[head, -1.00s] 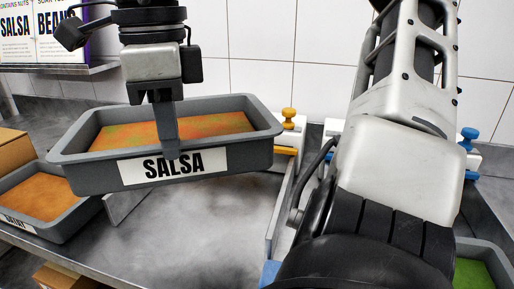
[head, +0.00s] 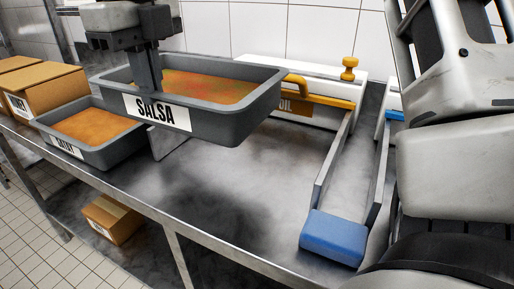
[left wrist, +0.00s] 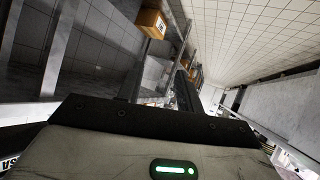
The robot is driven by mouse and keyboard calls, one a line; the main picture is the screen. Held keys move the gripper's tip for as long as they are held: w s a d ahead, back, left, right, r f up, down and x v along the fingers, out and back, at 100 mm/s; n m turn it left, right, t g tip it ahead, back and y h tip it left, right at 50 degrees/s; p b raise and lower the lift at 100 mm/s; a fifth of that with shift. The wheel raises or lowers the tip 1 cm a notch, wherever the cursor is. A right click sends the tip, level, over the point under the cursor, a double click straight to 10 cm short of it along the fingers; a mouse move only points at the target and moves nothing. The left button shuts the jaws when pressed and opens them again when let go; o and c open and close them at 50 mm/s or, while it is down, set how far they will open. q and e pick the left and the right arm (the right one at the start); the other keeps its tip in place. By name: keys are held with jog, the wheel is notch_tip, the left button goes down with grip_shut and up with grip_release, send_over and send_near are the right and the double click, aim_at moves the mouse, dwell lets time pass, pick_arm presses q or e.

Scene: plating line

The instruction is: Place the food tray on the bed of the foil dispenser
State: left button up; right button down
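The grey food tray labelled SALSA (head: 235,122) holds orange-red food and hangs above the steel counter at the left in the head view. My right gripper (head: 151,72) comes down from above and is shut on its near wall. The foil dispenser (head: 348,103) is a white unit with a yellow knob, behind and right of the tray. Its label reads "OIL", the rest hidden by the tray. Grey rails run forward from near it to a blue block. My left gripper (left wrist: 158,88) shows only in its wrist view, fingers apart and empty.
A second grey tray of orange food (head: 118,152) stands left of the held tray, near cardboard boxes (head: 50,93). A blue block (head: 333,237) sits at the counter's front edge. The middle of the counter (head: 235,185) is bare. My own arm covers the right side.

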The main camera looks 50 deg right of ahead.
aim_at(206, 94)
jog(key=shift+w+f, duration=0.15)
jog(key=shift+f, duration=0.1)
jog(key=d+f, duration=0.1)
jog(key=d, duration=0.1)
jog(key=s+d+f, duration=0.1)
jog(key=d, duration=0.2)
jog(key=s+d+f+b, duration=0.1)
jog(key=d, duration=0.1)
jog(key=shift+d+f, duration=0.2)
jog(key=shift+d, duration=0.2)
jog(key=d+f, duration=0.1)
jog(key=f, duration=0.2)
jog(key=d+f, duration=0.2)
jog(key=f, duration=0.1)
jog(key=s+d+f, duration=0.1)
jog(key=d+f, duration=0.1)
jog(key=f, duration=0.1)
jog(key=shift+s+d+f, duration=0.1)
jog(key=shift+d+f, duration=0.05)
jog(key=shift+d, duration=0.05)
pick_arm(q)
jog(key=shift+w+f, duration=0.1)
jog(key=shift+f, duration=0.1)
jog(key=shift+b, duration=0.3)
